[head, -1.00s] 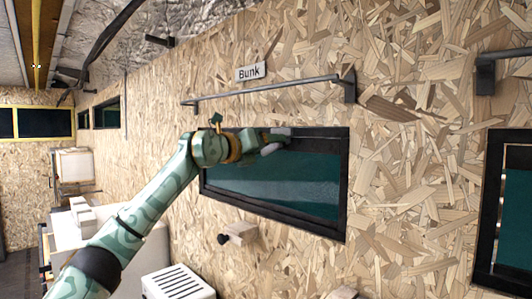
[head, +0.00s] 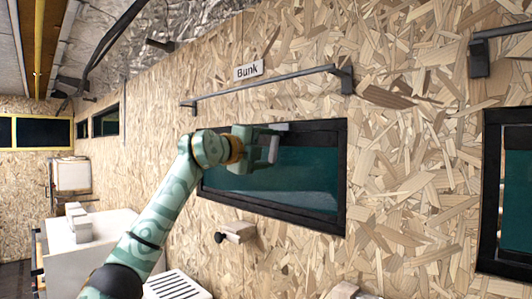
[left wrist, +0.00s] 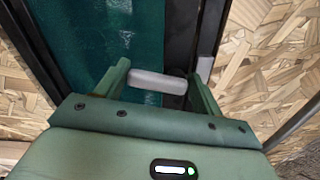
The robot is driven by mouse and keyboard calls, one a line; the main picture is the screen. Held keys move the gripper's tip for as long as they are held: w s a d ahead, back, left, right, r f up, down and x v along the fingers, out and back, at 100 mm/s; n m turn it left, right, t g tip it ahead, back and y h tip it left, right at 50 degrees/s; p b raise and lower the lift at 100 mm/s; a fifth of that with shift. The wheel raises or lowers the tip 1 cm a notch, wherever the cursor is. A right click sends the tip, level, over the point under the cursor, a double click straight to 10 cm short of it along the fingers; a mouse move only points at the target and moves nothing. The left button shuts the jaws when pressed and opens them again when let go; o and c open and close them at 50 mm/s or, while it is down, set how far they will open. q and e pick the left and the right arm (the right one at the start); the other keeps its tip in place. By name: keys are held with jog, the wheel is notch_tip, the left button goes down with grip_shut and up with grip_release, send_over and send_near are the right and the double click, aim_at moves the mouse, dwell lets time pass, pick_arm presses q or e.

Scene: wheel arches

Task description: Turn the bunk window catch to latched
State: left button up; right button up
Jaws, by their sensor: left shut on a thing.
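The bunk window (head: 240,187) has dark glass in a black frame, under a "Bunk" sign (head: 249,70). Its catch is a light grey handle (left wrist: 157,82) near the top of the frame. In the left wrist view it lies across the gap between my left gripper's (left wrist: 158,82) green fingers, over glass and black frame. In the head view my left gripper (head: 269,148) is at the window's upper edge, shut on the catch and partly hiding it. I cannot tell the catch's exact angle. My right gripper is not in view.
A dark rail (head: 262,90) runs along the wall above the window. A white slatted box (head: 172,285) stands at the lower left. Another black-framed window (head: 512,190) is at the right.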

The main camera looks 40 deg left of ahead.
pick_arm(q)
jog(key=shift+d+f+n+b, duration=0.2)
jog(key=shift+n+b, duration=0.1)
jog(key=shift+n, duration=0.8)
jog(key=o, duration=1)
jog(key=shift+c, duration=0.2)
jog(key=s+a+b, duration=0.1)
jog(key=s+b, duration=0.4)
jog(key=s, duration=1.1)
jog(key=shift+s+a, duration=0.2)
jog(key=shift+a, duration=0.05)
